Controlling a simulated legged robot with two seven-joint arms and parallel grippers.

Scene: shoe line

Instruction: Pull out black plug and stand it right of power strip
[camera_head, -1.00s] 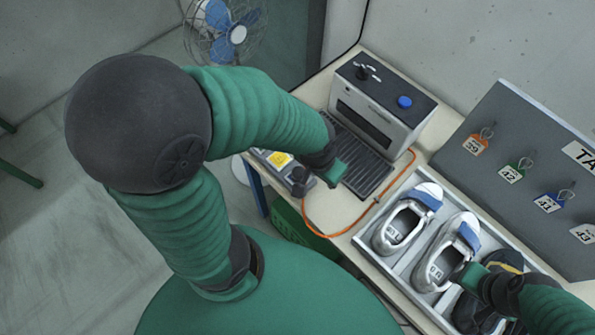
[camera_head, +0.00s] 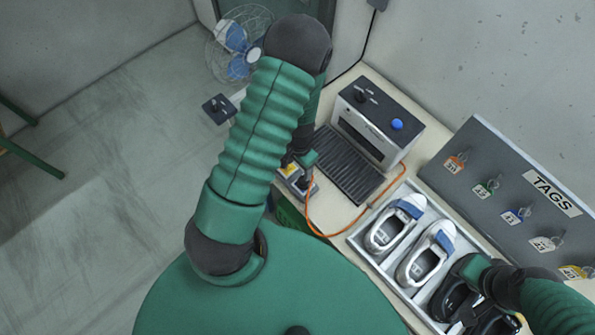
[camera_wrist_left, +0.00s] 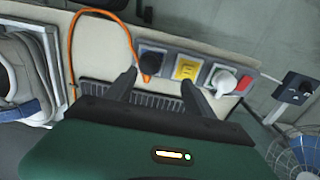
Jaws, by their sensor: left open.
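The power strip (camera_wrist_left: 215,78) lies along the table edge in the left wrist view. It bears a black plug (camera_wrist_left: 152,62) with an orange cord, a yellow socket piece, a white plug and a red switch. The black plug is seated at the strip's left end there. In the head view the strip (camera_head: 300,192) is partly hidden by my left arm. My left gripper (camera_wrist_left: 160,80) is open and empty, its fingers pointing towards the strip near the black and yellow pieces. My right gripper (camera_head: 482,284) is over a black shoe; its jaws are unclear.
A grey machine (camera_head: 379,125) with a blue button stands behind a dark ribbed mat (camera_head: 347,168). The orange cord (camera_head: 311,212) loops over the table. A tray (camera_head: 357,239) holds shoes at right. A tag board (camera_head: 470,145) stands behind it. A fan (camera_head: 240,50) stands on the floor.

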